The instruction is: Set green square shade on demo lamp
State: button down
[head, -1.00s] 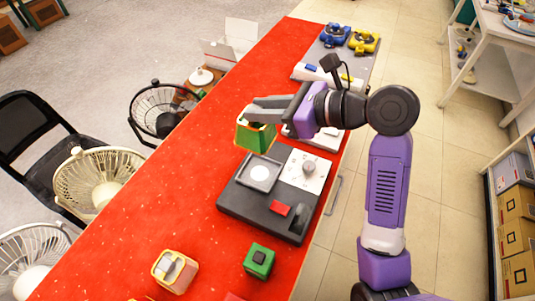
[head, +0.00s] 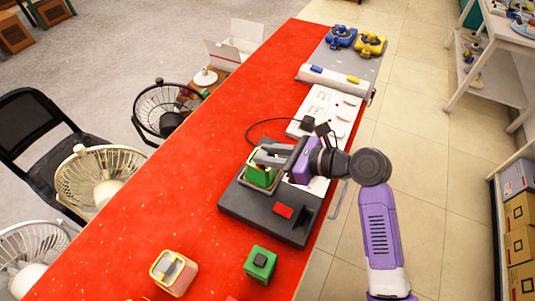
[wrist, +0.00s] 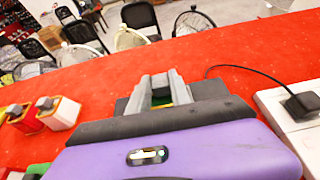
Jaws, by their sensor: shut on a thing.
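My gripper (head: 264,157) is shut on the green square shade (head: 262,174). The shade is at the pale square seat on the left of the dark demo lamp base (head: 272,217), and hides that seat. I cannot tell whether it rests on the seat or hangs just above it. A red switch (head: 283,211) is on the base's front part. In the wrist view the gripper fingers (wrist: 162,88) point away from the camera, and only a little green shows between them.
A white power strip (head: 330,112) with a black plug and cord lies behind the base. A cream-and-red block (head: 173,271) and a green block (head: 260,262) stand nearer on the red table (head: 150,215). Blue and yellow devices (head: 370,44) are at the far end.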

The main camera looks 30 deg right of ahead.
jog(key=shift+f, duration=0.15)
jog(key=c, duration=1.2)
grip_release()
jog(key=shift+s+d+r, duration=0.15)
jog(key=shift+r, duration=0.05)
jog(key=v, duration=1.1)
jog(key=shift+s+d+r, duration=0.1)
jog(key=shift+s+r, duration=0.05)
jog(key=shift+s, duration=0.1)
